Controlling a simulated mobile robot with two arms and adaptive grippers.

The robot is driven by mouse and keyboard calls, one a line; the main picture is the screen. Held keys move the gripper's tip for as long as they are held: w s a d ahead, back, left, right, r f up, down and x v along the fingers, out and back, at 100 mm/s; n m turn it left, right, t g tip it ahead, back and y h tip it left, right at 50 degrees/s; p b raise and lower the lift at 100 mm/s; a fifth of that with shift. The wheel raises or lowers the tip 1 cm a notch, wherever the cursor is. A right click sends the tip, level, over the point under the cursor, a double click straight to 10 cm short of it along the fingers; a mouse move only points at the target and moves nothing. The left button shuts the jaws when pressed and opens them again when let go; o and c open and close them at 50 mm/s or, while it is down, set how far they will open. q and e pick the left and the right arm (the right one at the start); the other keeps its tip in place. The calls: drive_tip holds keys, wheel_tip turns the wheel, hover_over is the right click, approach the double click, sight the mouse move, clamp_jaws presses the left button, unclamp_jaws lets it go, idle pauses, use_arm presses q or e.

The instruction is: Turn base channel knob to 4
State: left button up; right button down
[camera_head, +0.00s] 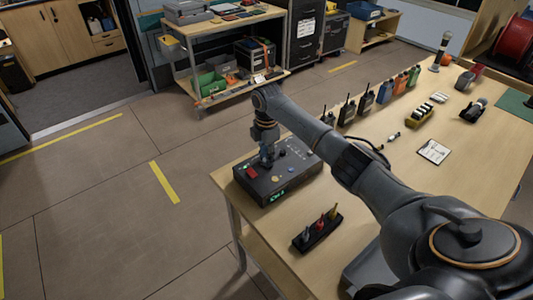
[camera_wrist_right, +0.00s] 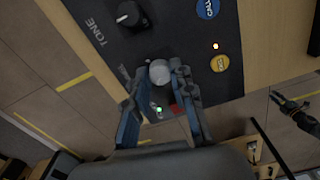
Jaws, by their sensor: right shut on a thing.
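The base unit (camera_head: 292,178) is a dark box at the table's left corner, with a green display (camera_head: 277,196) too small to read and a red patch (camera_head: 251,172). My right gripper (camera_head: 267,160) reaches down onto its top. In the right wrist view my right gripper (camera_wrist_right: 157,76) is shut on a light grey round knob (camera_wrist_right: 160,71), with a finger on each side. The knob's label and pointer are hidden, so its setting cannot be read. A black knob (camera_wrist_right: 128,14) marked TONE is beside it, apart from the fingers. My left gripper is in neither view.
A blue CALL button (camera_wrist_right: 207,8) and a yellow button (camera_wrist_right: 220,63) are on the panel. A dark holder (camera_head: 317,233) with colored pieces stands near the front table edge. Several radios (camera_head: 348,108) stand behind. Floor lies left of the table.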

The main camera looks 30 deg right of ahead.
drive_tip(key=m+p, duration=0.4)
drive_tip(key=shift+r, duration=0.2)
drive_tip(key=m+p, duration=0.2)
drive_tip(key=m, duration=0.1)
drive_tip(key=m+p, duration=0.2)
drive_tip(key=m, duration=0.1)
drive_tip(key=shift+f+m, duration=0.1)
drive_tip(key=shift+m, duration=0.3)
drive_tip(key=m+p, duration=0.2)
drive_tip(key=m, duration=0.4)
drive_tip(key=shift+p, duration=0.3)
drive_tip(key=m+p, duration=0.1)
drive_tip(key=m, duration=0.4)
drive_tip(key=shift+f+m, duration=0.15)
drive_tip(key=shift+m, duration=0.25)
drive_tip(key=c, duration=1.1)
unclamp_jaws()
